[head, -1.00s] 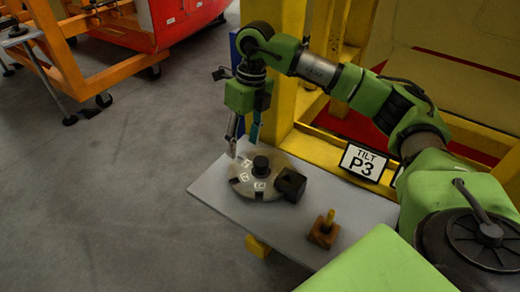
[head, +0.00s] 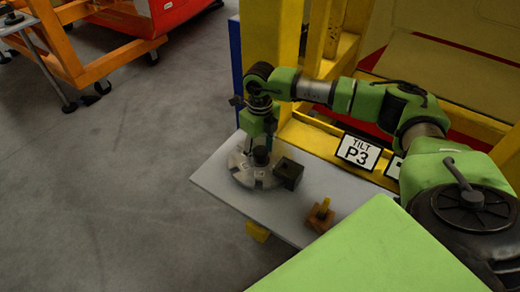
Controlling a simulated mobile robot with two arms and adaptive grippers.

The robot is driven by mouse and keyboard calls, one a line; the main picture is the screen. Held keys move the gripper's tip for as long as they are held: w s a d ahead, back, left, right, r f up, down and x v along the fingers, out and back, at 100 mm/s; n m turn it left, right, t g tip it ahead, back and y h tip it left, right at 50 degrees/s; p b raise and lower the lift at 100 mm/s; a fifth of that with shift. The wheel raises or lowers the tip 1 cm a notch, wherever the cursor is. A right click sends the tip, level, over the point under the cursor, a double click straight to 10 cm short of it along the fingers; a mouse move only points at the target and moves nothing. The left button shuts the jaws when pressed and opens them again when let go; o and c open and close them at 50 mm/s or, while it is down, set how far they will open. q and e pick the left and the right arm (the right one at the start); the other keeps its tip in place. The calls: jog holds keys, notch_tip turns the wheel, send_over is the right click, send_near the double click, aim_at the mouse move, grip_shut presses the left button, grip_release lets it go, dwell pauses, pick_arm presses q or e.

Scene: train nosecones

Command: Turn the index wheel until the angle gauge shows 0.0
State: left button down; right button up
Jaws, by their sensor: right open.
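The index wheel (head: 246,178) is a pale grey disc with white number labels and a black knob (head: 261,156) standing at its centre. It lies on the grey table top. My right gripper (head: 260,145) points down over the wheel, with its open fingers around or just behind the knob; I cannot tell whether they touch it. The labels are too small to read surely, and the gripper covers part of the wheel's far side. No angle gauge reading can be made out. My left gripper is not in view.
A black block (head: 288,173) stands at the wheel's right edge. A brown block with a yellow peg (head: 320,216) is nearer the table's front right. A yellow post (head: 271,45) rises behind the gripper.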

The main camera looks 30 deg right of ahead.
jog(key=shift+f, duration=0.35)
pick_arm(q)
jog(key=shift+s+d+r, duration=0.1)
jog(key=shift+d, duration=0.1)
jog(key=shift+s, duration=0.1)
pick_arm(e)
grip_shut()
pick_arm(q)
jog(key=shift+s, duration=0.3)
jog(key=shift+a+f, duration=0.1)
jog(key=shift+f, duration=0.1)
